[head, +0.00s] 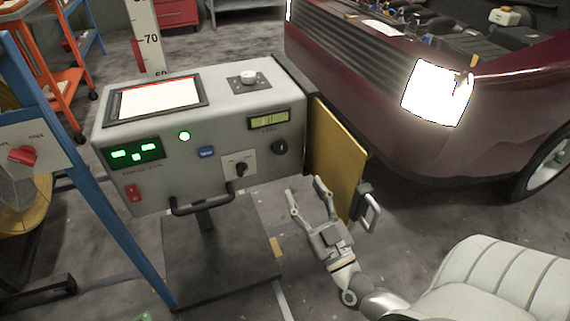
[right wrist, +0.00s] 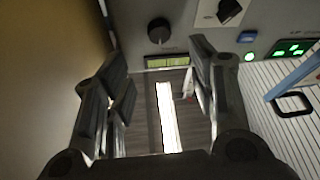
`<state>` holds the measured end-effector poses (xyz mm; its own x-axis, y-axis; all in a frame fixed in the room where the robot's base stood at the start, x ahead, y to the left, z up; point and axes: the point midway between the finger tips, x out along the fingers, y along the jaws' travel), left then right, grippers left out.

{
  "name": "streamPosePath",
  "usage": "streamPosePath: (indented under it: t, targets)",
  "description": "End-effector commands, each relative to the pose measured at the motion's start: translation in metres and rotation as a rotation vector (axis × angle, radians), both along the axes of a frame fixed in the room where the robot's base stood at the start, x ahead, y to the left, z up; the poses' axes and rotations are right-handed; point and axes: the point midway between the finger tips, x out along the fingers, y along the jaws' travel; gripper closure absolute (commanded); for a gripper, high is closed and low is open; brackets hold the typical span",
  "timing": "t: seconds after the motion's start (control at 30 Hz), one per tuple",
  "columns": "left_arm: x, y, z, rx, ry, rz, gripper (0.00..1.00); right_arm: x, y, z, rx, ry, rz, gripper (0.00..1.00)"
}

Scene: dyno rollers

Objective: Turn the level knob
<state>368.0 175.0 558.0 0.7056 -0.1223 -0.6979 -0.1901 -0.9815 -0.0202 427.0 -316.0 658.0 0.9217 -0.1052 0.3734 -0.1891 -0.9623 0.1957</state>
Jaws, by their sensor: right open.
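The grey console (head: 215,115) has a round black knob (head: 280,147) on its front, just below a small yellow-green display (head: 269,119). I take this as the level knob, though its label is too small to read. It also shows in the right wrist view (right wrist: 158,31), beyond the fingertips. A second black knob (head: 240,168) sits on a white plate to its left. My right gripper (head: 306,190) is open and empty, in front of and below the round knob, apart from it. My left gripper is not in view.
A yellow panel (head: 338,158) with a metal handle (head: 370,212) stands right of the console, close to my right gripper. A black bar handle (head: 203,205) juts from the console's lower front. A dark red car (head: 440,140) stands behind. A blue frame (head: 85,190) stands left.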

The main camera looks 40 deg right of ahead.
Motion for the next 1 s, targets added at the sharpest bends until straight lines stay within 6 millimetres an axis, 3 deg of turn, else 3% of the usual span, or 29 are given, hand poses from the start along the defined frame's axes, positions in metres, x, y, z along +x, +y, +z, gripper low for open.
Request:
streamPosePath:
  t: [0.17, 0.6, 1.0]
  targets:
    - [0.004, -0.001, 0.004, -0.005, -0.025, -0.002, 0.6, 0.016, -0.002, 0.009, 0.0, -0.009, -0.002, 0.48]
    - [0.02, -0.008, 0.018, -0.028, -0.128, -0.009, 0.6, 0.083, -0.01, 0.035, 0.001, -0.006, -0.001, 0.48]
    - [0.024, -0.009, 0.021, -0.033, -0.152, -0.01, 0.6, 0.099, -0.011, 0.042, 0.001, -0.001, 0.0, 0.48]
